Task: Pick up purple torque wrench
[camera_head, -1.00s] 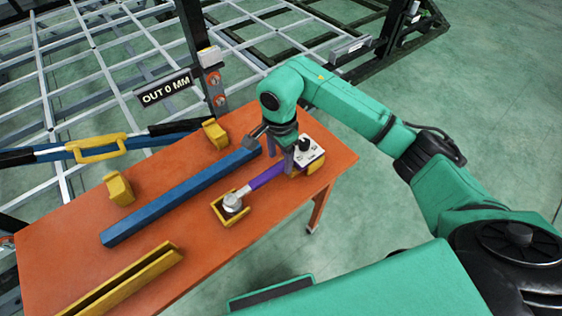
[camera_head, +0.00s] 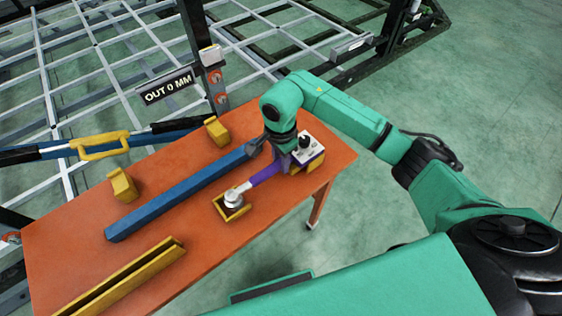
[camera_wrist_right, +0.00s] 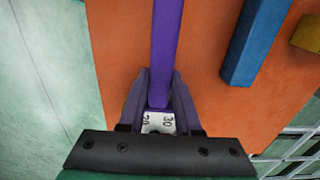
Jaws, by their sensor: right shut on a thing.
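The purple torque wrench (camera_head: 264,174) lies along the orange table's right part. Its silver head (camera_head: 233,197) is at a yellow cradle (camera_head: 231,211), and I cannot tell whether they touch. My right gripper (camera_head: 286,160) is down at the wrench's other end, partly hidden by my arm. In the right wrist view, my right gripper (camera_wrist_right: 158,98) has its fingers on both sides of the purple shaft (camera_wrist_right: 167,45) and is shut on it. A white label with numbers (camera_wrist_right: 158,122) shows between the fingers. My left gripper is out of view.
A long blue bar (camera_head: 180,197) lies beside the wrench on the table (camera_head: 60,252). A white box with a black knob (camera_head: 309,156) is close to my gripper. Yellow blocks (camera_head: 123,184) and a yellow channel (camera_head: 125,278) are on the table. The white frame (camera_head: 100,50) stands behind.

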